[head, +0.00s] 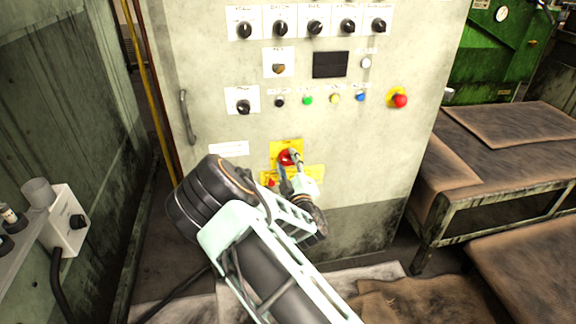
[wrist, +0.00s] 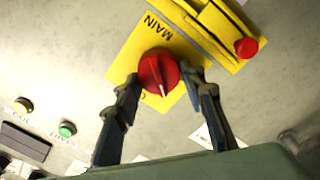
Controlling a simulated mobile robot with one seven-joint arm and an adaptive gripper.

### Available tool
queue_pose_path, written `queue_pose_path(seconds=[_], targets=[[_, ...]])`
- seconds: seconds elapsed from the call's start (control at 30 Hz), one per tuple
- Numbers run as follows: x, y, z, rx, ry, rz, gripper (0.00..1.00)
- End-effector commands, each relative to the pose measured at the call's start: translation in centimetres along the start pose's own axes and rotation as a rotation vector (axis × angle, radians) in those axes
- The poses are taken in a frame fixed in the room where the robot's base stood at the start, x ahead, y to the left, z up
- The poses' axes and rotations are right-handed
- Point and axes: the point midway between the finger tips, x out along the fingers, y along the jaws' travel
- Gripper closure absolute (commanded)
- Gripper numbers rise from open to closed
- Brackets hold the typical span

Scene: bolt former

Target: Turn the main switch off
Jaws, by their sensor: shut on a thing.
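The main switch is a round red knob on a yellow plate of the grey control cabinet. It shows in the head view (head: 285,157) and in the wrist view (wrist: 157,69). A raised red grip with a pale pointer tip runs across it, pointing down in the wrist view. My gripper (wrist: 160,77) has one finger on each side of the knob and is shut on it. In the head view my gripper (head: 291,166) and arm partly cover the knob and plate. The plate's lettering reads "MAIN"; the rest is hidden by a finger.
A yellow bracket with a red button (wrist: 246,48) sits beside the switch plate. Above are coloured buttons, a red emergency stop (head: 400,101) and several black selector knobs. A cabinet handle (head: 187,117) is at left. A low metal bench (head: 440,205) stands at right.

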Motion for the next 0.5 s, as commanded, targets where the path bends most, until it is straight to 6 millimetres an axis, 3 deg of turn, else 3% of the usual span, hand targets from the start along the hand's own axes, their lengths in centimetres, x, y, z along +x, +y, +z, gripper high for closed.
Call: queue_pose_path(seconds=[0.5], targets=[[0.01,-0.3,0.12,-0.457,0.0,0.001,0.87]])
